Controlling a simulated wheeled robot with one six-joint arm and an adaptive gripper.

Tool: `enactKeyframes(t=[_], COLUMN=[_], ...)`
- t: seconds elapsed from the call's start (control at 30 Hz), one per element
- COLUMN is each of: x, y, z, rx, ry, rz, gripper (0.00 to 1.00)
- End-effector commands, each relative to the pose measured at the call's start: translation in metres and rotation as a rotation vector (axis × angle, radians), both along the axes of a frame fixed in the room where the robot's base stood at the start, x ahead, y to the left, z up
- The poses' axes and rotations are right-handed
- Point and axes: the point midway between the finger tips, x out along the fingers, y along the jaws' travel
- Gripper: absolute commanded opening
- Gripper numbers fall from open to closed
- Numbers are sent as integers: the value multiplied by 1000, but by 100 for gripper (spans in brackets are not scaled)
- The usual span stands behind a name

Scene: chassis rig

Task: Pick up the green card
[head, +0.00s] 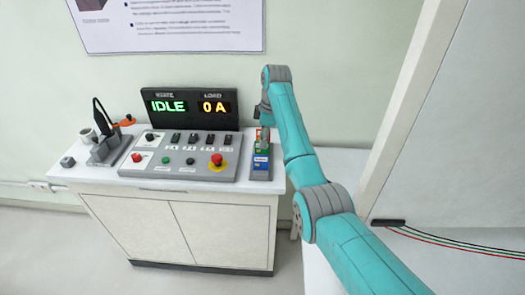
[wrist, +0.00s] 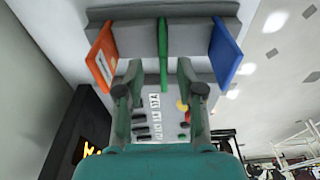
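The green card (wrist: 163,45) stands on edge in the middle slot of a grey card rack (wrist: 190,42), seen in the wrist view. My gripper (wrist: 162,75) is open, with one finger on each side of the green card and a gap showing on both sides. An orange-red card (wrist: 102,58) stands to the left in the rack and a blue card (wrist: 226,53) to the right. In the head view, my gripper is above the rack at the cabinet's right end. The blue card (head: 261,161) shows in front, while the green card is small and partly covered.
The rack stands on a white cabinet (head: 190,225), right of a control panel (head: 180,156) with buttons and switches. A display (head: 190,107) reads IDLE and 0 A. A white door frame is at the right.

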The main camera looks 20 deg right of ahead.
Motion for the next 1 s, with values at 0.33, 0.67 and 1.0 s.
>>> enactKeyframes(t=[0.33,0.67,1.0], x=[-1,0,0], y=[9,10,10], z=[-43,-47,-47], rx=[0,0,0], ry=[3,1,1], rz=[-1,0,0], gripper=[38,22,0])
